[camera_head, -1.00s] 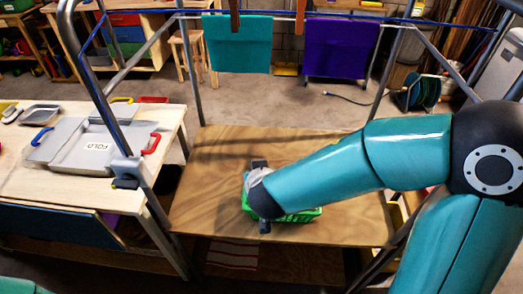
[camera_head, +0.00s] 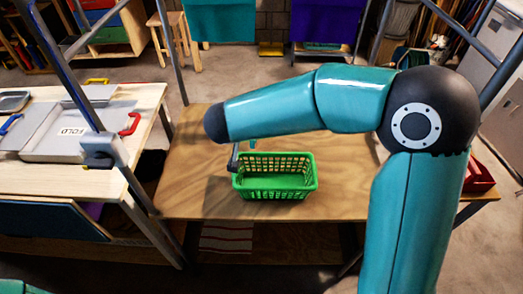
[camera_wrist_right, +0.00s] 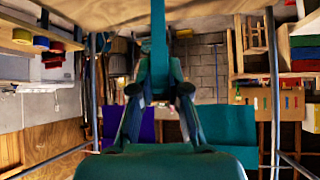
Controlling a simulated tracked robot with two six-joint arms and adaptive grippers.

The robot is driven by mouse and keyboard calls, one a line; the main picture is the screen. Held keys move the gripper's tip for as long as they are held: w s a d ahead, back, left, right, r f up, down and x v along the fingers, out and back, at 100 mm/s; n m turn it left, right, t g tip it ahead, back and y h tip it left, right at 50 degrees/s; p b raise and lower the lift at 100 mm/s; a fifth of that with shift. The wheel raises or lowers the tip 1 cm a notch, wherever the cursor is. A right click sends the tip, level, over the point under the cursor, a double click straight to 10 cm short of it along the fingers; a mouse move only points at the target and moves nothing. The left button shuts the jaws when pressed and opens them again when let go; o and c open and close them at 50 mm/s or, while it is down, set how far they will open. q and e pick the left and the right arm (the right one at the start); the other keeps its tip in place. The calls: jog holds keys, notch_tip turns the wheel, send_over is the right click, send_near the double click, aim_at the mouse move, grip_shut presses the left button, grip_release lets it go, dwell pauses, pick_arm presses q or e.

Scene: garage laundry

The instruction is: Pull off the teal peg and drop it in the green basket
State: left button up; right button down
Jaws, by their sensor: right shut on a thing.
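The green basket (camera_head: 268,194) stands on the wooden table and its visible inside looks empty. My right gripper (camera_head: 236,158) is mostly hidden behind its own arm, just above the basket's left end. In the right wrist view, my right gripper (camera_wrist_right: 158,92) is shut on the teal peg (camera_wrist_right: 157,35), which sticks out past the fingertips. A small teal end of the peg (camera_head: 252,144) shows under the arm in the head view, above the basket's back left rim. My left gripper is out of view.
A teal cloth (camera_head: 220,18) and a purple cloth (camera_head: 335,22) hang behind the table. A metal frame post (camera_head: 66,75) rises at the left, beside a bench with a grey folding board (camera_head: 65,145). The wooden table (camera_head: 345,190) is bare right of the basket.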

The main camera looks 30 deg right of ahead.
pick_arm(q)
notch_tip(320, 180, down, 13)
jog(key=b, duration=1.1)
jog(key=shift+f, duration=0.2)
pick_arm(e)
jog(key=shift+d+f+m+g+h, duration=0.45)
jog(key=shift+f+m+g, duration=0.45)
jog(key=shift+f, duration=2.4)
jog(key=shift+d+f+m+g+h, duration=0.5)
jog(key=shift+f+m, duration=0.75)
jog(key=shift+f, duration=2.05)
jog(key=shift+d+f+m+g+h, duration=0.35)
jog(key=shift+f+m+g, duration=0.65)
jog(key=shift+f, duration=2.3)
jog(key=shift+d, duration=0.1)
jog(key=c, duration=1.1)
grip_release()
